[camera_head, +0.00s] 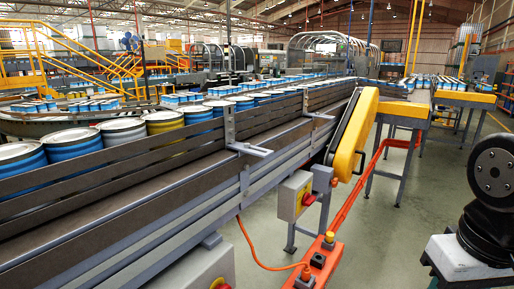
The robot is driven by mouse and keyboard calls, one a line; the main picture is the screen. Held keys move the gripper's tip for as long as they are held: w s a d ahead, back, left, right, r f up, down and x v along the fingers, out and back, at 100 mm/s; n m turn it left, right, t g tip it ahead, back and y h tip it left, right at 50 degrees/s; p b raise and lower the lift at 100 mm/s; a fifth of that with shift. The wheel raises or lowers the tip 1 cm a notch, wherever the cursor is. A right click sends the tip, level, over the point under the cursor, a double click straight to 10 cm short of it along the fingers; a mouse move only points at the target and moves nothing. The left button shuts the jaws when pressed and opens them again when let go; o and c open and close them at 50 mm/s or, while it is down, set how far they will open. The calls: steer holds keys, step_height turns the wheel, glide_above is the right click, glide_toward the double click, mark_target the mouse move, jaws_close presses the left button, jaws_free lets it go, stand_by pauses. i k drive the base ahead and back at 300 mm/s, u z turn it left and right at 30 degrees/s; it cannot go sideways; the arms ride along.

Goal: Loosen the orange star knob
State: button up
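I cannot make out a clear star-shaped knob in this view. A small orange piece (334,182) shows beside the lower end of the yellow belt guard (362,125), too small to tell its shape. Another small orange-yellow piece (329,237) stands on the orange floor rail (340,222), and an orange cable end (305,272) sits on the rail's near end. My gripper is not in view; only a black round joint, which looks like part of my arm, shows at the right edge, well apart from the conveyor.
The conveyor's dark side rails (150,170) run from lower left to the back, with blue and yellow cans (165,122) behind them. A metal bracket (250,149) juts from the rail. A grey-yellow button box (294,196) hangs below. Green floor (410,215) is clear at right.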

mark_target(334, 182)
steer(key=u, duration=0.1)
steer(key=k, duration=0.4)
steer(key=z, duration=0.75)
steer(key=i, duration=1.45)
steer(key=u, duration=0.65)
